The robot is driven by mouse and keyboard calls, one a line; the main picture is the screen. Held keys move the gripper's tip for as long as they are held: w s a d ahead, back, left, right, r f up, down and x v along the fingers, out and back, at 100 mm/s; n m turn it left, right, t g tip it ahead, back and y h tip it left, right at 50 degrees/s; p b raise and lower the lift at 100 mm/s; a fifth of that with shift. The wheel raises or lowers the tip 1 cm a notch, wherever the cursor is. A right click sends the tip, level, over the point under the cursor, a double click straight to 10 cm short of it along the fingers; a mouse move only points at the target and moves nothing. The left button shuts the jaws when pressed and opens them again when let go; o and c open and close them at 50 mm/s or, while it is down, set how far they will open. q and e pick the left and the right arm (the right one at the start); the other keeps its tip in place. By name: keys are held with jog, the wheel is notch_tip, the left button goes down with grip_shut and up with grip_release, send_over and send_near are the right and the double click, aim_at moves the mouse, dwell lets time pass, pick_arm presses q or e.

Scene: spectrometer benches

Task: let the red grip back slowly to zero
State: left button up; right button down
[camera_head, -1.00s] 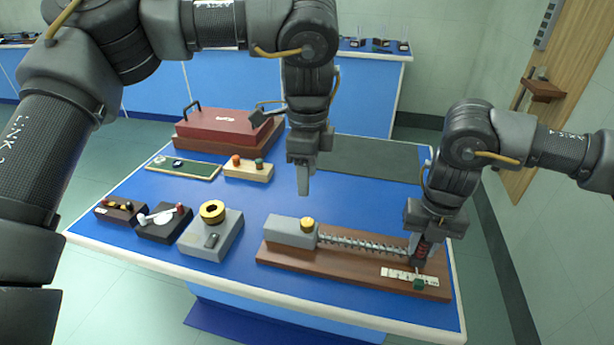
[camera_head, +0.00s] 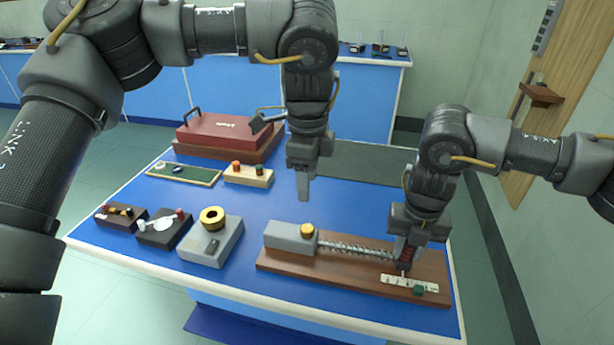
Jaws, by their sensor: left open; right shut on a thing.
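The spring device has a brown wooden base (camera_head: 340,273), a grey block with a yellow knob (camera_head: 307,230) at its left end, and a coiled spring (camera_head: 355,250) running right. The red grip (camera_head: 405,254) is at the spring's right end. My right gripper (camera_head: 403,262) is shut on it from above and hides much of it. A white scale (camera_head: 398,282) lies on the base in front of the grip, with a small green piece (camera_head: 418,290) near its right end. My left gripper (camera_head: 303,190) is open and empty, above the table behind the grey block.
A grey box with a yellow ring (camera_head: 212,240) and two small dark boxes stand at the left. A red case (camera_head: 225,132), a green tray (camera_head: 185,174) and a small wooden block (camera_head: 248,177) are further back. The blue table is clear around the middle.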

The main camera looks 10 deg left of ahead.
aim_at(389, 263)
jog(key=shift+a, duration=1.5)
jog(key=c, duration=1)
grip_release()
jog(key=shift+r, duration=0.1)
notch_tip(389, 263, up, 9)
jog(key=p, duration=0.8)
